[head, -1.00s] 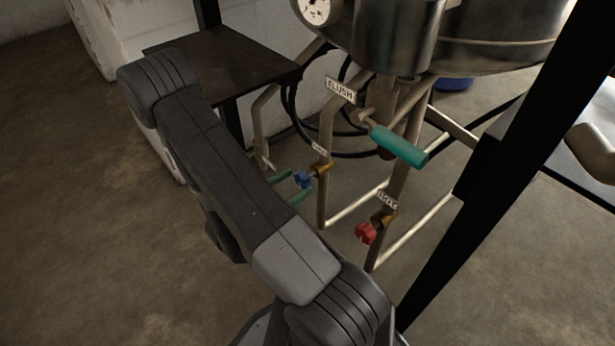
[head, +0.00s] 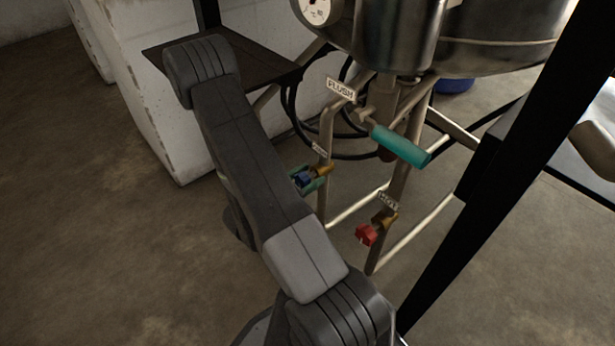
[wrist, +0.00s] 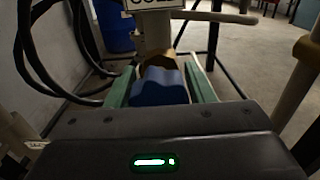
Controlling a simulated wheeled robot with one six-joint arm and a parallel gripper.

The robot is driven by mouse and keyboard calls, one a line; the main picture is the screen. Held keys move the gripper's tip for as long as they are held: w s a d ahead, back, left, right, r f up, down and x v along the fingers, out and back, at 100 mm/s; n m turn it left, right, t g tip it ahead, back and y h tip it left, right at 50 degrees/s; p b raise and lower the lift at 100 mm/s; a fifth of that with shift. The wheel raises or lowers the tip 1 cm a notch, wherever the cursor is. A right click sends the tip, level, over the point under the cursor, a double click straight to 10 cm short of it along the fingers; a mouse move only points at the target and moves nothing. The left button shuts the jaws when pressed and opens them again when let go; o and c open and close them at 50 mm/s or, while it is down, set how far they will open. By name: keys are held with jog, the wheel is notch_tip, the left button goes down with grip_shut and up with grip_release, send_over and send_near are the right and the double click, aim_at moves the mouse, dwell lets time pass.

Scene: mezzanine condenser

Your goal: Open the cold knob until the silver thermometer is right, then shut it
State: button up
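The blue cold knob (head: 303,180) sits on a brass valve on the left pipe, and in the wrist view the blue knob (wrist: 158,88) is under a tag ending in "OLD". My gripper (head: 307,179) has its green fingers on either side of the knob, open around it. In the wrist view my gripper (wrist: 160,90) has a finger close by each side; contact is not clear. A white-faced dial (head: 316,9) in a silvery rim, cut by the top edge, is on the metal vessel; its reading is too small to tell.
A red knob (head: 367,235) tagged HOT is at lower right of the blue one. A teal lever (head: 400,146) under a FLUSH tag (head: 340,88) is above. Black hoses (head: 290,110) hang behind. A black post (head: 500,170) stands at the right.

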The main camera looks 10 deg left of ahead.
jog(key=c, duration=0.5)
jog(key=shift+o, duration=0.2)
jog(key=shift+r+n+p, duration=0.1)
jog(key=shift+n+p, duration=0.2)
jog(key=shift+p, duration=0.1)
jog(key=n+p, duration=0.2)
jog(key=shift+r+n, duration=0.1)
jog(key=shift+n, duration=0.3)
jog(key=n+p, duration=0.4)
jog(key=n, duration=0.1)
jog(key=n+p, duration=0.2)
jog(key=n, duration=0.3)
jog(key=shift+w+a+f+n+p, duration=0.15)
jog(key=shift+n+p, duration=0.4)
jog(key=shift+n, duration=0.6)
jog(key=shift+s+d+f+n+p, duration=0.15)
jog(key=shift+n+p, duration=0.4)
jog(key=shift+n, duration=0.6)
jog(key=shift+w+a, duration=0.1)
